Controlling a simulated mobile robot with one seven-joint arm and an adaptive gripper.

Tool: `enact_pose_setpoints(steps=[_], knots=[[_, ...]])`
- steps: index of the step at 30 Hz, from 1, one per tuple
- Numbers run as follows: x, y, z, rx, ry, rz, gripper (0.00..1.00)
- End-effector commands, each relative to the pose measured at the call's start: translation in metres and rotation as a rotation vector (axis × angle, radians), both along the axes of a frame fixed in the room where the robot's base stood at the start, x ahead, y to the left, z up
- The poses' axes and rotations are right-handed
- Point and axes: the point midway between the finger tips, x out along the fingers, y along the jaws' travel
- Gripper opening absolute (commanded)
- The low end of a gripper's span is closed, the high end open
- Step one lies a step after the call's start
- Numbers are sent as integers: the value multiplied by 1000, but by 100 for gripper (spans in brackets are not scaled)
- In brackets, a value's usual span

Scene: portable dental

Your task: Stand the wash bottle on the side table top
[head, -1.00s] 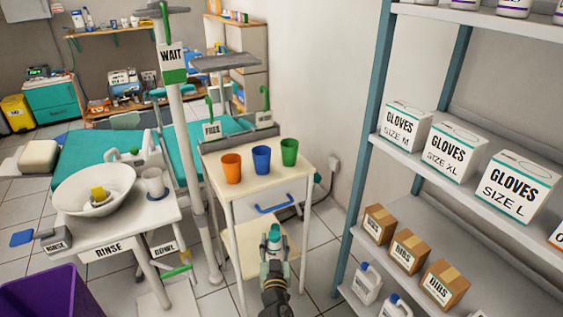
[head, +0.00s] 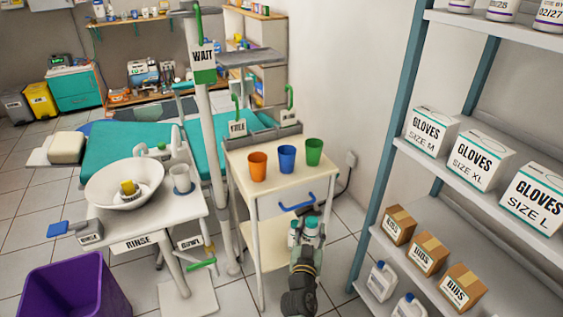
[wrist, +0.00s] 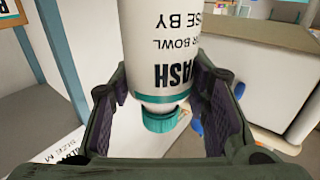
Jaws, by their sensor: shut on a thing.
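The wash bottle (wrist: 160,45) is white with a teal band and teal cap, and its label reads WASH. In the wrist view it is between the two fingers of my gripper (wrist: 165,95), which is shut on it. In the head view my gripper (head: 306,238) holds the bottle, its teal top showing, in front of the side table's drawer and below its top. The side table top (head: 296,178) is cream, with orange, blue and green cups standing along its middle. The bottle's lower part is hidden in the head view.
An orange cup (head: 258,167), a blue cup (head: 287,159) and a green cup (head: 314,152) take up the middle of the top; its front strip is bare. A blue drawer handle (head: 297,202) sticks out near my gripper. Shelves (head: 470,175) stand on the right.

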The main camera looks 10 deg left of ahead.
Motion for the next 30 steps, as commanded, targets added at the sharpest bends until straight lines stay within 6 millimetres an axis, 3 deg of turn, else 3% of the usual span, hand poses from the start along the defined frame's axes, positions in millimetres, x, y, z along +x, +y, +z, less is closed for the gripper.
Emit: enact_pose_setpoints(steps=[1, 11, 14, 18, 21, 30], knots=[[-4, 10, 16, 1, -9, -5, 5], [-31, 61, 104, 6, -12, -98, 5], [-43, 85, 144, 9, -15, -136, 5], [-65, 124, 213, 17, -19, -208, 5], [-75, 144, 247, 12, -14, -253, 5], [-99, 185, 320, 7, -7, -343, 5]])
